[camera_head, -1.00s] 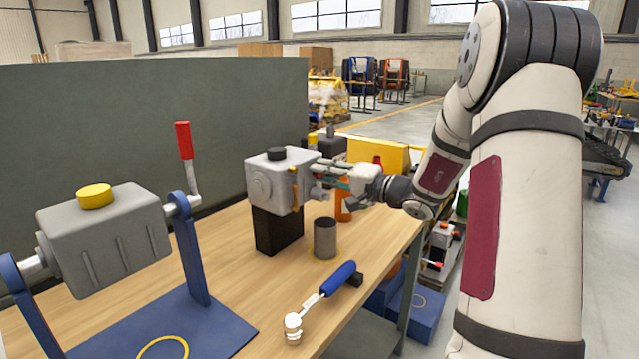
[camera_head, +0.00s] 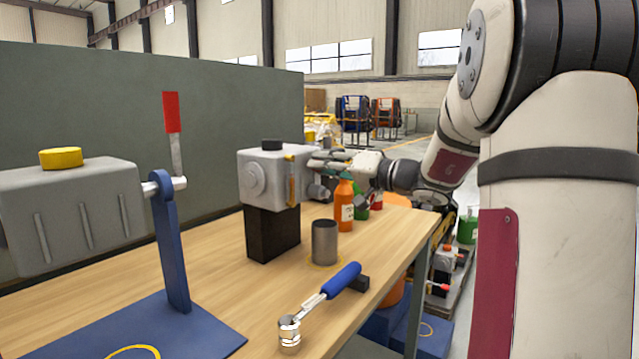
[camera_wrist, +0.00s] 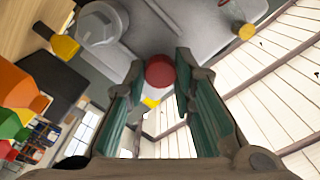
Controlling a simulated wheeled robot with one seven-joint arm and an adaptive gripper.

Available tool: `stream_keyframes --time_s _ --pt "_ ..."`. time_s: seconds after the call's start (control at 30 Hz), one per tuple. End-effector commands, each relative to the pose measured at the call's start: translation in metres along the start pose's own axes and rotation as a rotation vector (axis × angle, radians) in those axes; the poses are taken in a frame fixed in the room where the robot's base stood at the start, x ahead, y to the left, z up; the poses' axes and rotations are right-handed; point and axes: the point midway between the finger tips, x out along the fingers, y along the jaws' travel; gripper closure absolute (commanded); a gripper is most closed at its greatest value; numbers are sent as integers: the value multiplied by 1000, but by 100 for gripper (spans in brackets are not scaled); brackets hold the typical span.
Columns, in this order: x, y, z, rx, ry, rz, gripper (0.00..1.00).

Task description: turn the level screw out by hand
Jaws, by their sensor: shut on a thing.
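A grey gearbox housing (camera_head: 262,176) with a black cap (camera_head: 271,145) sits on a black block (camera_head: 273,233) on the bench. A large hex plug (camera_wrist: 103,22) and a yellow part (camera_wrist: 62,42) show on the same housing face in the wrist view. A small round red screw head (camera_wrist: 159,71), seemingly the level screw, is on that face. My gripper (camera_wrist: 160,88) has its green-padded fingers on either side of the red head and is shut on it. In the head view my gripper (camera_head: 328,160) reaches the housing's right side from the right; the screw is hidden there.
A ratchet wrench with a blue handle (camera_head: 343,280) lies near the bench edge, beside a grey cup (camera_head: 324,243). An orange bottle (camera_head: 345,205) stands behind the cup. A second grey housing (camera_head: 75,212) hangs on a blue stand (camera_head: 171,245) at left. Bare wood (camera_head: 215,270) lies between.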

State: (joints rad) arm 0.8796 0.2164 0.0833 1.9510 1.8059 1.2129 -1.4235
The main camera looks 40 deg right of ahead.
Motion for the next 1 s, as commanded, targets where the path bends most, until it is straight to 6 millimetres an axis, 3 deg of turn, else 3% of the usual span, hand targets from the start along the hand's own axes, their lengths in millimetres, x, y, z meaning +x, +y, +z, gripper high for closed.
stream_keyframes --time_s 0.4,0.73,0.77,0.83,1.0 --pt "2 0 2 -183 -1 -5 96" --pt "1 -2 0 -200 -1 -4 96" --pt "1 -2 0 -200 -1 -4 72" --pt "1 -2 0 -200 -1 -4 57" --pt "1 -1 0 -199 -1 -2 57"
